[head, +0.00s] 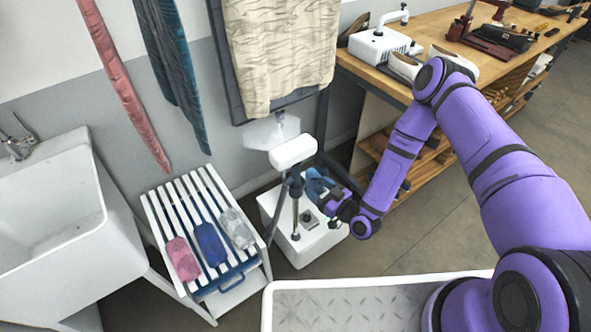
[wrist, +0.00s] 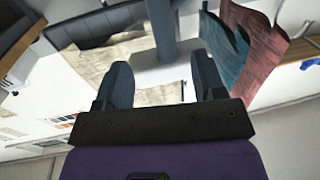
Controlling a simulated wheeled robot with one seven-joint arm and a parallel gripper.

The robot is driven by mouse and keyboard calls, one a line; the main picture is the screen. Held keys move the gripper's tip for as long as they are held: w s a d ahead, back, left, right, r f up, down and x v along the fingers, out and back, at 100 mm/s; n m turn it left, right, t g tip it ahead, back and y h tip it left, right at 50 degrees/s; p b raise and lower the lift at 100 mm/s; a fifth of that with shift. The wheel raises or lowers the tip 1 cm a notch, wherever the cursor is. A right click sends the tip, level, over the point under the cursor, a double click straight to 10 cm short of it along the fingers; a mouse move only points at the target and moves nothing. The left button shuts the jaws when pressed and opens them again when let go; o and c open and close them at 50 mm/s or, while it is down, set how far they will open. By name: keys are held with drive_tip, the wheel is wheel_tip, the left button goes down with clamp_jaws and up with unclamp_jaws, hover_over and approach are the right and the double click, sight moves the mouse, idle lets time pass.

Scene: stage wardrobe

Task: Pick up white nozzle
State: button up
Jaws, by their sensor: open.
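The white nozzle (head: 293,151) is a rounded white block on top of a grey-blue upright handle, above a white steamer base (head: 283,236). My gripper (head: 318,186) is just right of the handle and below the nozzle in the head view. In the wrist view, my gripper (wrist: 163,82) has its two grey fingers apart. The grey-blue handle and the white nozzle (wrist: 165,73) appear in line with the gap between them. Whether a finger touches the nozzle or handle cannot be told.
A beige cloth (head: 278,50) hangs behind the nozzle. A slatted white rack (head: 160,212) with rolled cloths and a white sink (head: 50,215) stand to the left. A wooden workbench (head: 440,38) with tools and shoes is at the upper right.

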sight(299, 175)
drive_tip(key=x, duration=1)
drive_tip(key=shift+w+a, duration=0.15)
drive_tip(key=shift+a, duration=0.15)
clamp_jaws()
